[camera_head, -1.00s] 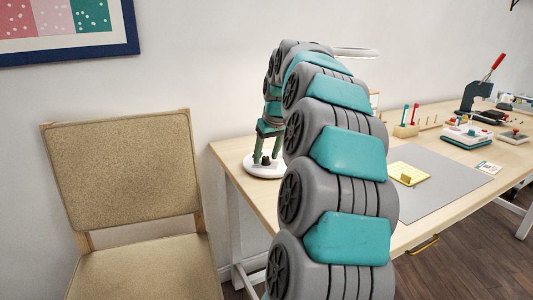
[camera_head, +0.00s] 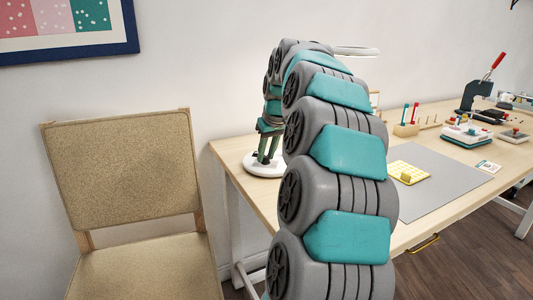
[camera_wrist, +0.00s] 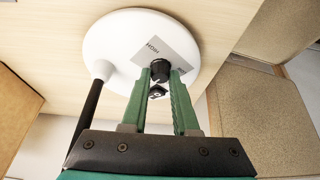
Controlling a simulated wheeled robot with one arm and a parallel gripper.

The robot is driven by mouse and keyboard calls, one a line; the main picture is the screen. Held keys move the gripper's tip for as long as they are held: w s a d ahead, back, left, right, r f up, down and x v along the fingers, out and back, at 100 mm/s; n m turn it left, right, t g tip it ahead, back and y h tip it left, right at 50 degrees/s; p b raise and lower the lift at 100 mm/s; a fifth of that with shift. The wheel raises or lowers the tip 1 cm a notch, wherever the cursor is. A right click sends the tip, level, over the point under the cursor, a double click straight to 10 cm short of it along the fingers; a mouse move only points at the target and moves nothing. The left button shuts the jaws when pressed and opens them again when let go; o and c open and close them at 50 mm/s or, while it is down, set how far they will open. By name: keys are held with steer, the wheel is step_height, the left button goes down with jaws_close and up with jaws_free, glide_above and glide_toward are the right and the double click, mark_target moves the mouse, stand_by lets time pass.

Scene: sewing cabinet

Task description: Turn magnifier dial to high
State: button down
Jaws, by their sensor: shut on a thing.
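The magnifier's round white base (camera_head: 251,165) stands on the table's near left end. It also shows in the wrist view (camera_wrist: 107,42), with a black post (camera_wrist: 88,112) rising from it. The black dial (camera_wrist: 160,68) sits on the base beside a grey label plate (camera_wrist: 158,43) reading "HIGH" and a second word too small to read. My gripper (camera_head: 264,160) points down over the base and is shut on the dial, with one green finger on each side in the wrist view (camera_wrist: 161,74). The dial's setting cannot be made out.
The magnifier's ring (camera_head: 356,51) shows behind my arm. A tan chair (camera_head: 125,172) stands left of the table (camera_head: 228,152). A grey mat (camera_head: 435,178) with a yellow pad (camera_head: 409,172) and several sewing tools lie farther right.

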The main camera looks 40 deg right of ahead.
steer(key=shift+m+b, duration=0.3)
steer(key=shift+m, duration=0.1)
steer(key=m+b, duration=0.1)
steer(key=m+h+b, duration=0.1)
steer(key=m, duration=0.1)
steer(key=shift+f+m+g+h, duration=0.15)
steer(key=shift+m+g+h, duration=0.15)
steer(key=m+b, duration=0.1)
steer(key=m, duration=0.1)
steer(key=m+g+h+b, duration=0.1)
steer(key=m, duration=0.2)
steer(key=shift+w+a+m+g, duration=0.15)
steer(key=shift+w+m+g, duration=0.05)
steer(key=shift+m+g, duration=0.1)
steer(key=m, duration=0.2)
steer(key=m+g+h+b, duration=0.1)
steer(key=m, duration=0.1)
steer(key=shift+w+r+g, duration=0.15)
steer(key=shift+r+g, duration=0.05)
steer(key=shift+g, duration=0.1)
steer(key=m+g+p, duration=0.1)
steer(key=m, duration=0.2)
steer(key=shift+r+p, duration=0.1)
steer(key=shift+p, duration=0.2)
steer(key=shift+m+g+p, duration=0.4)
steer(key=shift+m+p, duration=0.05)
steer(key=shift+m, duration=0.35)
